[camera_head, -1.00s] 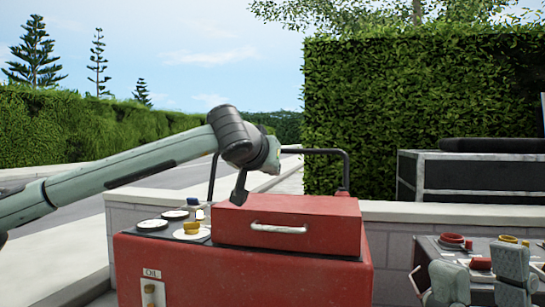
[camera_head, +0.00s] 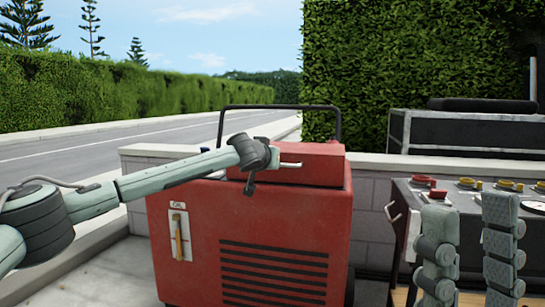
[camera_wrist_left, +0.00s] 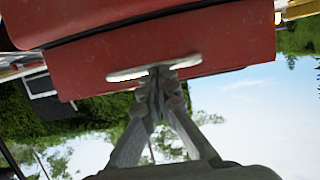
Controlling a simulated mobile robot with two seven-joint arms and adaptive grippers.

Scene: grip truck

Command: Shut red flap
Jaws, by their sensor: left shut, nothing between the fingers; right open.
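The red flap (camera_head: 318,166) is a boxy lid with a pale bar handle (camera_head: 291,165) on its front. It lies level on top of the red machine (camera_head: 200,205). My left gripper (camera_head: 249,189) is at the front left of the flap, and my wrist hides the flap's left part. In the left wrist view the gripper (camera_wrist_left: 157,78) is shut and empty, with its tips overlapping the handle (camera_wrist_left: 135,72) on the flap (camera_wrist_left: 210,45); contact is unclear. A dark seam runs between flap and machine. My right gripper (camera_head: 470,208) is open and empty at the lower right.
A black tube frame (camera_head: 280,106) stands behind the flap. A low block wall (camera_head: 370,185) runs behind the machine. A dark panel (camera_head: 410,192) with red and yellow knobs stands at right, behind my right gripper. A black case (camera_head: 465,133) is farther back.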

